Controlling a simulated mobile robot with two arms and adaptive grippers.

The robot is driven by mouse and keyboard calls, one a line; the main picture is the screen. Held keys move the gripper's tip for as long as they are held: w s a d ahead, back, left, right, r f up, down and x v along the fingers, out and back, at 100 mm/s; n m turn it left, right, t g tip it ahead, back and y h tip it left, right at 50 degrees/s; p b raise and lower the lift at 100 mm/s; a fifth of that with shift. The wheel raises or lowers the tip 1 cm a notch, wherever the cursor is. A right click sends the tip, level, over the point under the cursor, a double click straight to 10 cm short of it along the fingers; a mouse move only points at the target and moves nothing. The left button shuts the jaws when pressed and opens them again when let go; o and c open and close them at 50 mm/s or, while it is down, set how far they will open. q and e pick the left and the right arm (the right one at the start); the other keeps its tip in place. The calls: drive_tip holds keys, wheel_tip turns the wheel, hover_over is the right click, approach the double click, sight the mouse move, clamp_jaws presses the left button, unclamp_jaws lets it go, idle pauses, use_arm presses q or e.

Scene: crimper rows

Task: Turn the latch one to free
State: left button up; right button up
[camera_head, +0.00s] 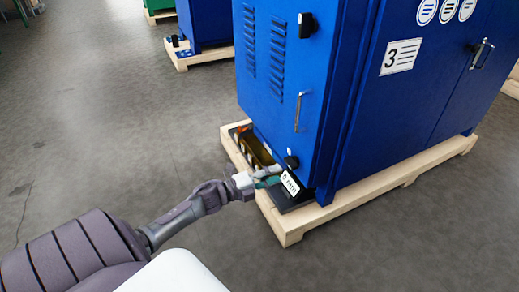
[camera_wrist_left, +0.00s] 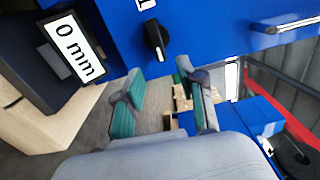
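A blue cabinet marked 3 (camera_head: 350,95) stands on a wooden pallet. A black rotary knob (camera_head: 292,161) sits low on its narrow side, and a black latch (camera_head: 307,25) is near the top; I cannot tell which is latch one. The low knob also shows in the left wrist view (camera_wrist_left: 156,38), with a white line on its face. My left gripper (camera_head: 268,175) is beside the low knob. In the left wrist view its green-padded fingers (camera_wrist_left: 165,100) are spread apart, with nothing held between them, and the knob lies beyond their tips. My right gripper is out of view.
A black block with a "0 mm" label (camera_head: 290,183) juts out below the knob, close to my left gripper. A metal handle (camera_head: 299,112) stands on the same side. The pallet edge (camera_head: 292,232) projects below. Grey floor to the left is clear.

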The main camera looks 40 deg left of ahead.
use_arm(q)
drive_tip(key=v, duration=0.5)
drive_tip(key=shift+s+a, duration=0.15)
drive_tip(key=shift+s, duration=0.25)
drive_tip(key=shift+r, duration=0.1)
